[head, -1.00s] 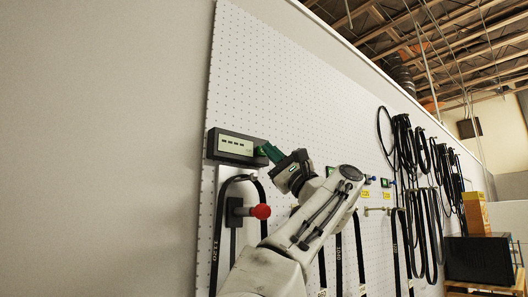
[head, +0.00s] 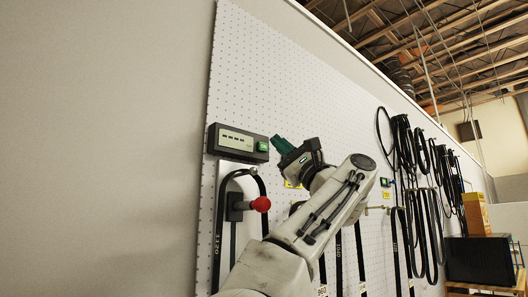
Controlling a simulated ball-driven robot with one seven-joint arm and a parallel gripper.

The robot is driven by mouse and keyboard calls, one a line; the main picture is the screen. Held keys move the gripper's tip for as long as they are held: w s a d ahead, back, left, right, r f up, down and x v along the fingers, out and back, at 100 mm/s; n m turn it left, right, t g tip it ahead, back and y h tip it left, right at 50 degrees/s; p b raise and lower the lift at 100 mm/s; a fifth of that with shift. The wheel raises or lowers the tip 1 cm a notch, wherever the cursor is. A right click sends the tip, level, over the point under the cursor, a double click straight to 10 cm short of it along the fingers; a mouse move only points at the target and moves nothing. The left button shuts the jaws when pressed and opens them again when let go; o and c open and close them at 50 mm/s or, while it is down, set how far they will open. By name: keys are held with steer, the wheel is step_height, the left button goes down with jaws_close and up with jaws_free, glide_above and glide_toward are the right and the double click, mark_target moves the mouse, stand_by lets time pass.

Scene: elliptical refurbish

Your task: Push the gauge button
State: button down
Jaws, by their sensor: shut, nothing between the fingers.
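The gauge (head: 236,142) is a dark box with a pale display, fixed to the pegboard at left in the head view. Its green button (head: 262,147) sits at the right end of its face and is in plain view. The display shows a row of dashes or digits too small to read. My gripper (head: 277,140) is shut and empty, with its green fingers pointing up and left. In the picture its tips are just right of the gauge, with a small gap between them and the button. The depth between tips and board is hard to tell.
The white pegboard (head: 290,90) runs back to the right. A red knob (head: 261,204) on a dark bracket and a hanging black belt are below the gauge. More black belts (head: 405,150) hang further right. A black box (head: 478,262) stands at far right.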

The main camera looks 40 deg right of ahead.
steer(key=s+b, duration=0.2)
steer(key=s, duration=0.2)
steer(key=shift+s+d, duration=0.1)
stand_by(1.3)
